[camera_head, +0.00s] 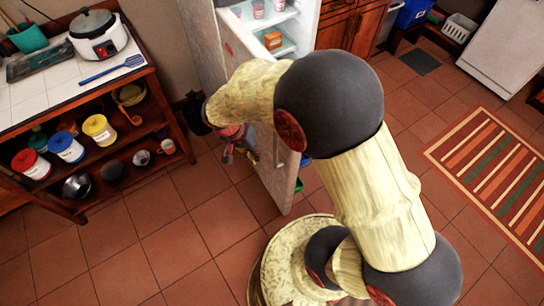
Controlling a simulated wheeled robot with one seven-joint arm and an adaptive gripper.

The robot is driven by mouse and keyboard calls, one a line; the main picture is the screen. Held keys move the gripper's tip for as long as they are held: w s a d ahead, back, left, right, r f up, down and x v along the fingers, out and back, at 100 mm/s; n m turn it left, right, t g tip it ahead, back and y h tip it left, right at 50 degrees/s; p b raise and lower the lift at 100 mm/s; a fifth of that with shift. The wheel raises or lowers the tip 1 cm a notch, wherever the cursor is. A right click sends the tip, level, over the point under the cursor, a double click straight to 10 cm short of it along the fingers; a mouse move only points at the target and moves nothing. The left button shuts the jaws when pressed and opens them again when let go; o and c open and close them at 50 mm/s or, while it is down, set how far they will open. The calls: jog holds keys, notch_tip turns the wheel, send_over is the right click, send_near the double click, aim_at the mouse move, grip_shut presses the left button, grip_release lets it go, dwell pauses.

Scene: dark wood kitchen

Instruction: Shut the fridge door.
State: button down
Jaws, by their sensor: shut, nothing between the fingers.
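The fridge (290,50) stands at the top middle. Its door (278,170) is open and swung out toward me, seen nearly edge-on. My arm reaches across the door from the right, hiding much of its upper part. The arm's far end bends down left of the door. A small grey and reddish cluster there appears to be my gripper (240,146), shut and empty, close to the door's left face. I cannot tell whether it touches the door.
A wooden shelf unit (75,95) with a cooker (97,34) and several jars stands at the left. Tiled floor (180,235) between it and the door is clear. A striped rug (490,165) lies at the right, near a white appliance (508,48).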

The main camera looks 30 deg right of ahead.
jog(key=w+d+f+m+b, duration=0.2)
jog(key=d+f+m, duration=0.2)
jog(key=f, duration=0.3)
jog(key=w+d+f+m+h+b, duration=0.1)
jog(key=w+d+f+m+b, duration=0.1)
jog(key=d+f+m, duration=0.3)
notch_tip(320, 180, down, 2)
jog(key=shift+f+t, duration=0.1)
jog(key=shift+t, duration=0.2)
jog(key=shift+d, duration=0.15)
